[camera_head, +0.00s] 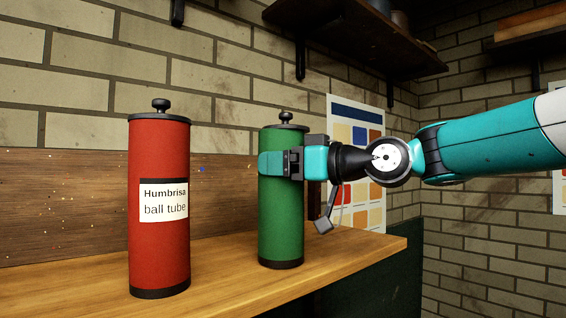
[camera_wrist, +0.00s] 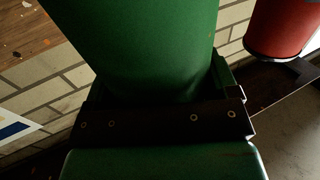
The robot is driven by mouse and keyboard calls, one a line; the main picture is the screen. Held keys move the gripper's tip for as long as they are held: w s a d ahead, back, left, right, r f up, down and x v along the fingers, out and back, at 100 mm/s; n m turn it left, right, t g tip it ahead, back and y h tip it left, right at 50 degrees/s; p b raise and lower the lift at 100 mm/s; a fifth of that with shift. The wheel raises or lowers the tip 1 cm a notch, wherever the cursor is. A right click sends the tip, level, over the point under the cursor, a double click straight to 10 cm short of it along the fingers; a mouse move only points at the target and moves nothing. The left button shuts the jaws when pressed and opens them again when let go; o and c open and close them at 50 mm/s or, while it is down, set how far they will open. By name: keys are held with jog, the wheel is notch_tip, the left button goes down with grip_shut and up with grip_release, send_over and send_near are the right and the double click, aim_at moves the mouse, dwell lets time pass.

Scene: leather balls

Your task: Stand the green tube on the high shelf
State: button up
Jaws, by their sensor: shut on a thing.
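The green tube (camera_head: 281,222) is upright over the wooden bench, with a black knobbed lid and a black base. Its base looks to be at the bench top; I cannot tell whether it touches. My gripper (camera_head: 276,163) comes in from the right and is shut around the tube's upper part, below the lid. In the wrist view the green tube (camera_wrist: 140,45) fills the upper middle, between the jaws. A dark high shelf (camera_head: 350,35) is on the brick wall above and behind the tube, its top surface not visible from below.
A red tube (camera_head: 160,240) labelled "Humbrisa ball tube" stands on the bench (camera_head: 225,265) to the left. It also shows in the wrist view (camera_wrist: 283,28). Dark brackets (camera_head: 300,60) hang under the high shelf. Another shelf (camera_head: 530,45) is at the upper right. A colour chart poster (camera_head: 358,135) hangs behind my arm.

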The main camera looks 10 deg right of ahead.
jog(key=shift+f+b, duration=0.15)
jog(key=shift+b, duration=0.15)
jog(key=o, duration=1.6)
jog(key=b+v, duration=0.5)
jog(key=v, duration=0.7)
jog(key=s+a+f+m+g+h, duration=0.1)
jog(key=s+a+f+g+h, duration=0.2)
jog(key=f, duration=0.6)
jog(key=s+a+f+m+g+h, duration=0.15)
jog(key=s+f, duration=0.25)
jog(key=f, duration=0.5)
jog(key=s+d+f+g+h, duration=0.1)
jog(key=s+f+h, duration=0.1)
jog(key=s+f, duration=0.3)
jog(key=s+d+f+m+g+h, duration=0.1)
jog(key=s+f+g+h, duration=0.1)
jog(key=s+f, duration=0.3)
jog(key=s+d+f+g+h, duration=0.2)
jog(key=s+f, duration=0.4)
jog(key=shift+s+f+m+g, duration=0.15)
jog(key=shift+m+g, duration=0.1)
jog(key=shift+m, duration=0.1)
